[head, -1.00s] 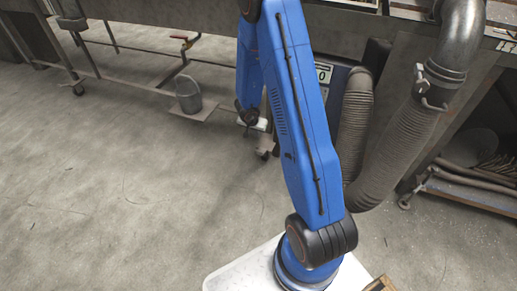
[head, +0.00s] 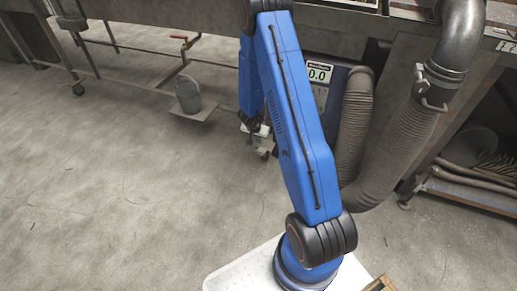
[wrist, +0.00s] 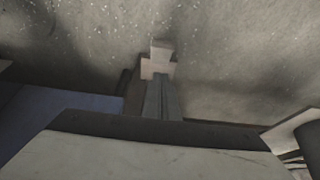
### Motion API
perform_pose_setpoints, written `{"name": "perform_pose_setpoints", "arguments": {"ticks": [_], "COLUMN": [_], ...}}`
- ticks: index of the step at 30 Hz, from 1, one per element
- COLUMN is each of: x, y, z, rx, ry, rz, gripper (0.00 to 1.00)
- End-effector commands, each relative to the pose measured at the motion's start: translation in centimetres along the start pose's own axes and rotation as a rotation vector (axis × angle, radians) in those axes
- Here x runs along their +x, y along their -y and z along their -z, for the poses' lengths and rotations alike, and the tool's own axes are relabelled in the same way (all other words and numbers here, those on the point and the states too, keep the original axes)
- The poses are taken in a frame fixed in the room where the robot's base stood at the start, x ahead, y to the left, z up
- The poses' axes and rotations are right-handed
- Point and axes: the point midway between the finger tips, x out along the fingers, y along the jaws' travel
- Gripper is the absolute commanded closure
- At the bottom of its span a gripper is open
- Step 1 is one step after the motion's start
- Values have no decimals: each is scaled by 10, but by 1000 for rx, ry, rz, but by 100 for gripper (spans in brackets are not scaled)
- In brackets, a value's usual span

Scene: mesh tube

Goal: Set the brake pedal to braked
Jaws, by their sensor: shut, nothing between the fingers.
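In the head view my gripper (head: 247,132) is low beside the base of a blue cabinet (head: 332,92), mostly behind my own arm. A small pale part (head: 262,131) shows close to it, just above a caster (head: 264,153). I cannot tell for sure whether this part is the brake pedal, nor whether my gripper touches it. In the wrist view my gripper (wrist: 160,62) is shut and empty, with its pale tips against the grey floor. The pedal's position cannot be read in either view.
Ribbed hoses (head: 392,145) hang right of the cabinet. A metal bench (head: 150,12) runs along the back. A grey bucket (head: 188,95) stands on a low shelf at the left. The concrete floor (head: 110,170) is clear at the front left.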

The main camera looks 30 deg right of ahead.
Motion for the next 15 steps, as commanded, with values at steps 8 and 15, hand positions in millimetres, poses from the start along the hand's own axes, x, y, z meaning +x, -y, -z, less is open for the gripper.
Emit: {"name": "perform_pose_setpoints", "arguments": {"ticks": [8, 15], "x": [37, 52], "y": [0, 0], "z": [-10, -25], "rx": [-4, -2], "ry": [2, 1], "rz": [-2, -1], "gripper": [100, 100]}}
